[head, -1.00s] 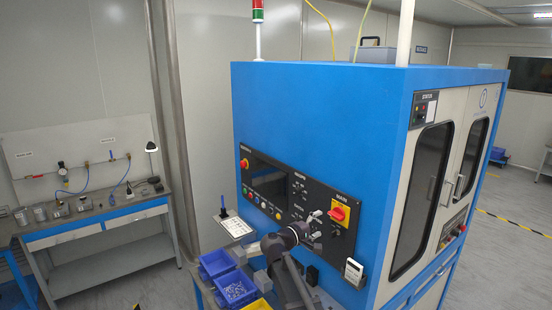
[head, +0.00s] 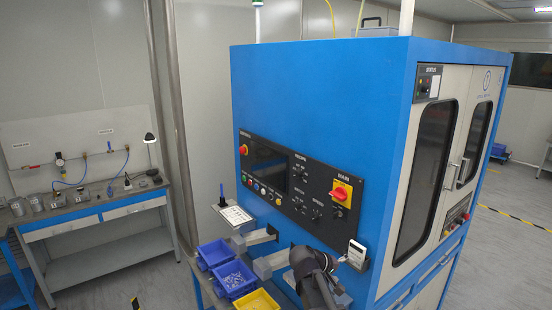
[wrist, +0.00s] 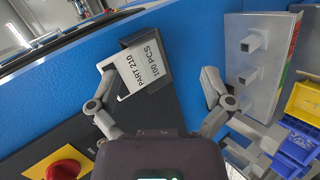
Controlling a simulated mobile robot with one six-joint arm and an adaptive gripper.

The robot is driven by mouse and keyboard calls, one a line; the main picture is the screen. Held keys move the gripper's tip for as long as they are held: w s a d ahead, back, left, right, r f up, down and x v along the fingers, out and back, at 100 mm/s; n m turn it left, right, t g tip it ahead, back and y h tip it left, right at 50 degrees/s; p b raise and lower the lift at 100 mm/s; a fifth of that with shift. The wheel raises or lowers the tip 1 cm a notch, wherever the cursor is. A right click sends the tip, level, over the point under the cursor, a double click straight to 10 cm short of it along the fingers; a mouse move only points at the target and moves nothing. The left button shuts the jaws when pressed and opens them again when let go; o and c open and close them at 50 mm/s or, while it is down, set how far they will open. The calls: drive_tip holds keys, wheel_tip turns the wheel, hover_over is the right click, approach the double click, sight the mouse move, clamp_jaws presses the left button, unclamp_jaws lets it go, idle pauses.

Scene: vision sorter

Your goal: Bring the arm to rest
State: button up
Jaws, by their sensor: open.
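My gripper (wrist: 158,78) is open in the wrist view, its two fingers spread wide. A white card (wrist: 140,72) printed "PART 210, 100 PCS" sits in a dark holder (wrist: 165,50) on the blue machine side, ahead of the fingers. The left finger is close to the card's edge; I cannot tell if they touch. The right finger is well apart from it. In the head view my dark wrist (head: 312,262) is low in front of the blue machine (head: 320,100), just left of the card holder (head: 357,252). The fingers are small there.
The control panel has a red knob on a yellow plate (head: 342,192). Blue bins (head: 230,278) and a yellow bin (head: 258,301) stand left of my arm. Grey blocks (head: 262,237) stick out near them. A clipboard-like sheet (head: 232,214) is by the panel. A workbench (head: 95,215) is farther left.

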drive_tip(key=s+a+f+m+g+y+b, duration=0.1)
drive_tip(key=s+a+f+g+y+b, duration=0.1)
drive_tip(key=s+f+y+b, duration=0.3)
drive_tip(key=s+a+f+m+g+y+b, duration=0.2)
drive_tip(key=s+f+y+b, duration=0.3)
drive_tip(key=s+f, duration=0.7)
wheel_tip(320, 180, down, 3)
drive_tip(key=shift+f+g+b, duration=0.1)
drive_tip(key=shift+g+b, duration=0.2)
drive_tip(key=shift+b, duration=0.15)
drive_tip(key=shift+w, duration=0.15)
idle(0.7)
